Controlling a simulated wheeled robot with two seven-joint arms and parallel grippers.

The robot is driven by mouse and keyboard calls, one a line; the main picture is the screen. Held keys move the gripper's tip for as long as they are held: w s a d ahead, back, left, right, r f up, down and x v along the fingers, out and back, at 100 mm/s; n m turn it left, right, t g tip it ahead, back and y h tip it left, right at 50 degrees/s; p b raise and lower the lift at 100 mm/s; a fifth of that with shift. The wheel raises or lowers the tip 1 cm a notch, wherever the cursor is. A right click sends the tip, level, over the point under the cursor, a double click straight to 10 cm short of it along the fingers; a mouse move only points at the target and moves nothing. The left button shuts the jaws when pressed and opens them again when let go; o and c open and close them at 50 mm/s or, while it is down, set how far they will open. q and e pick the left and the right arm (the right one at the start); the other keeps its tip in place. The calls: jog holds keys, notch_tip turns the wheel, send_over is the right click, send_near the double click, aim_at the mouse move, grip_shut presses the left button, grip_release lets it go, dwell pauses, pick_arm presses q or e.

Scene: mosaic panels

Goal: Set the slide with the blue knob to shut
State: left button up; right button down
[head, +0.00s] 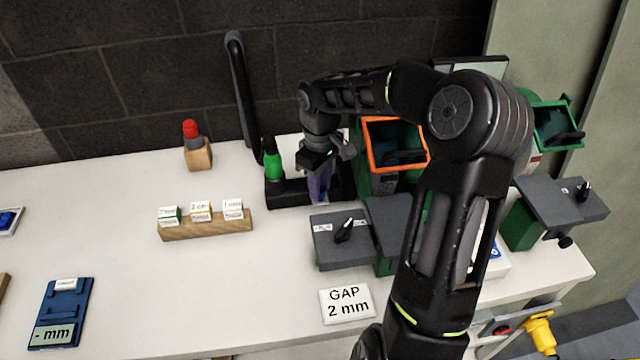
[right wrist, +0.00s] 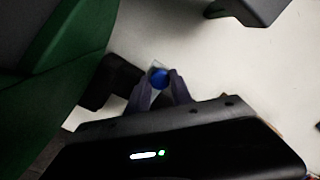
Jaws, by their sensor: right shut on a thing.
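The blue knob (right wrist: 158,78) shows in the right wrist view between the fingertips of my right gripper (right wrist: 160,88). The fingers are shut on it. A pale or clear edge shows beside the knob, and a dark block (right wrist: 108,80) lies just left of it. In the head view my right gripper (head: 319,188) points down beside the green machine (head: 375,182), and its fingers hide the knob there. I cannot make out the slide's full travel or its position. My left gripper is not in view.
An orange-rimmed hopper (head: 372,152) stands right of the gripper. A grey box with a black knob (head: 330,252) and a "GAP 2 mm" sign (head: 347,305) are in front. A green-topped post (head: 272,160) stands left. The table's left middle is mostly clear around a wooden rack (head: 205,228).

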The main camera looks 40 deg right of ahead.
dwell(0.8)
jog(key=w, duration=0.1)
jog(key=w+d, duration=0.1)
jog(key=shift+w+d+p, duration=0.2)
jog(key=shift+w+p, duration=0.2)
jog(key=shift+w+d+r, duration=0.1)
jog(key=shift+w+d, duration=0.05)
jog(key=shift+d, duration=0.05)
jog(key=c, duration=1.1)
grip_release()
jog(key=shift+c, duration=0.2)
